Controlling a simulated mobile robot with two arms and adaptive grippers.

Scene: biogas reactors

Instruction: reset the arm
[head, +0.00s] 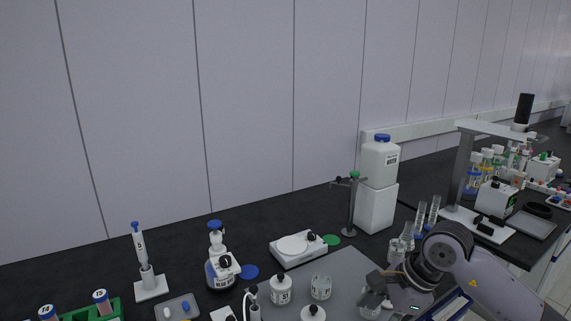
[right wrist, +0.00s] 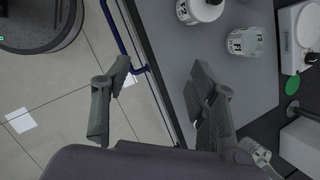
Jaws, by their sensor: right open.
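My right arm comes in from the lower right in the head view. Its gripper (head: 378,294) is over the front right part of the grey mat, partly in front of a glass jar. In the right wrist view the gripper (right wrist: 160,82) has its two fingers spread wide apart, with nothing between them. One finger is over the floor side and the other over the mat by the bench edge. My left gripper is not in view.
The grey mat (head: 352,264) bears a labelled jar (head: 321,287) and a white bottle (head: 281,290). A stirrer plate (head: 299,249) and a stand (head: 350,207) are behind. Glass cylinders (head: 420,214) stand close to my right arm. A blue rail (right wrist: 122,38) runs beside the bench edge.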

